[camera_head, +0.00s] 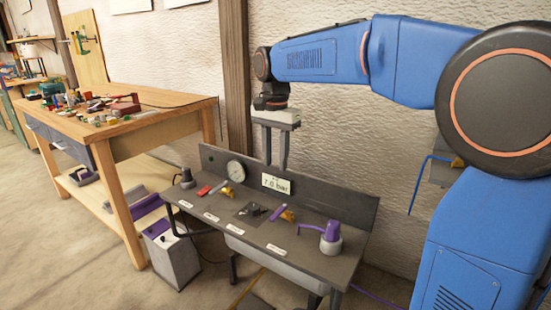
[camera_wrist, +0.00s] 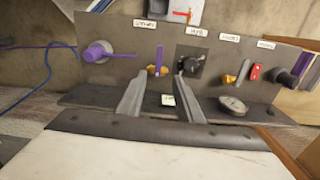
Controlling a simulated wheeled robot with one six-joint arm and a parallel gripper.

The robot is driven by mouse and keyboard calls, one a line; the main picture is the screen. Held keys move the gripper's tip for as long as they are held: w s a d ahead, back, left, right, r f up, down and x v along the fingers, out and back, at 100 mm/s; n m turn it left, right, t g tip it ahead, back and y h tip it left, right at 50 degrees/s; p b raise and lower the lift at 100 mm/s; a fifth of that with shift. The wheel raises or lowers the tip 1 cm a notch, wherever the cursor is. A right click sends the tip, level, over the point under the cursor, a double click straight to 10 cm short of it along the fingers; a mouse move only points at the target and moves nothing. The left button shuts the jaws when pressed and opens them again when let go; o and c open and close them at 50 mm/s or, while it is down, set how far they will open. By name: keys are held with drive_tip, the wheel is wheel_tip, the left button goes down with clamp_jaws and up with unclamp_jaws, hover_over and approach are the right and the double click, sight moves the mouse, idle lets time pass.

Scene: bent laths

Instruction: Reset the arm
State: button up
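My arm, blue with black joints, reaches from the right over a dark grey control panel (camera_head: 230,225). My gripper (camera_head: 275,165) hangs down above the panel's back edge, near the gauge and the "7.0 bar" sign. Its two grey fingers point at the panel in the wrist view (camera_wrist: 160,80). They stand apart with nothing between them; the gripper is open and empty. The fingers appear clear of the controls, though the exact gap to the panel cannot be told.
The panel carries a gauge (camera_head: 236,171), a sign (camera_head: 275,183), a red part (camera_head: 204,190), a black control (camera_head: 250,210), a purple lever (camera_head: 278,213) and a purple handle (camera_head: 331,236). A cluttered wooden workbench (camera_head: 180,122) stands left. The wall is close behind.

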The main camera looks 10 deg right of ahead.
drive_tip(key=s+d+f+n+t, duration=0.1)
drive_tip(key=s+d+f+n, duration=0.1)
drive_tip(key=s+d, duration=0.45)
drive_tip(key=s+d+f+n+t, duration=0.1)
drive_tip(key=s+d+n, duration=0.2)
drive_tip(key=s, duration=0.7)
drive_tip(key=s+d+f+n+t, duration=0.2)
drive_tip(key=s+d+f+n, duration=0.2)
drive_tip(key=s+f, duration=0.6)
drive_tip(key=shift+s+d+f+t, duration=0.15)
drive_tip(key=shift+s+f+t, duration=0.25)
drive_tip(key=shift+s, duration=1.4)
